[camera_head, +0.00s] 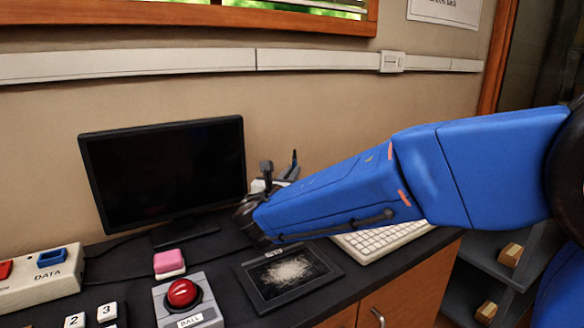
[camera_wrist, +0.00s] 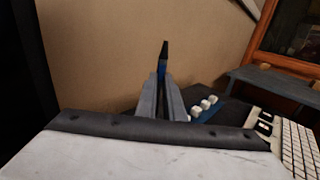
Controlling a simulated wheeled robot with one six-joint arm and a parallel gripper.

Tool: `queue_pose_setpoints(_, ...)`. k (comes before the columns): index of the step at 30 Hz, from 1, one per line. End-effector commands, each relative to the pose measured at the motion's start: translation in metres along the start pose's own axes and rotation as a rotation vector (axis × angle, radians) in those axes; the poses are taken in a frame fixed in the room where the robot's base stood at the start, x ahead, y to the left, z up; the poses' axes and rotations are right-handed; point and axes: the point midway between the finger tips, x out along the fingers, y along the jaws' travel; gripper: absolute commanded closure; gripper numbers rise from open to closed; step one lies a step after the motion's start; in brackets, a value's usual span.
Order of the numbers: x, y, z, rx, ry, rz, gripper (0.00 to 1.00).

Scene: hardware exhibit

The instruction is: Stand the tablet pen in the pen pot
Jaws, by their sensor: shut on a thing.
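The tablet pen (camera_wrist: 163,60), dark with a blue part, sticks up between the fingers of my gripper (camera_wrist: 161,97) in the wrist view. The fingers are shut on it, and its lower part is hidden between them. In the head view my gripper (camera_head: 281,174) is beyond the end of my blue arm, to the right of the monitor, above the back of the desk. The pen cannot be told apart clearly there. I cannot make out the pen pot in either view; my arm covers part of the desk.
A black monitor (camera_head: 165,172) stands close left of my gripper. A drawing tablet (camera_head: 286,274), a red ball button (camera_head: 183,294) and a pink block (camera_head: 169,262) lie in front. A keyboard (camera_head: 380,241) is under my arm.

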Motion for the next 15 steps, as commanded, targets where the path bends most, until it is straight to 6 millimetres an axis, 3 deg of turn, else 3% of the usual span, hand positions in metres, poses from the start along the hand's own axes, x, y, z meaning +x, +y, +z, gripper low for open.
queue_pose_setpoints(15, 0.0, 0.0, -0.026, 0.0, -0.001, 0.0, 1.0)
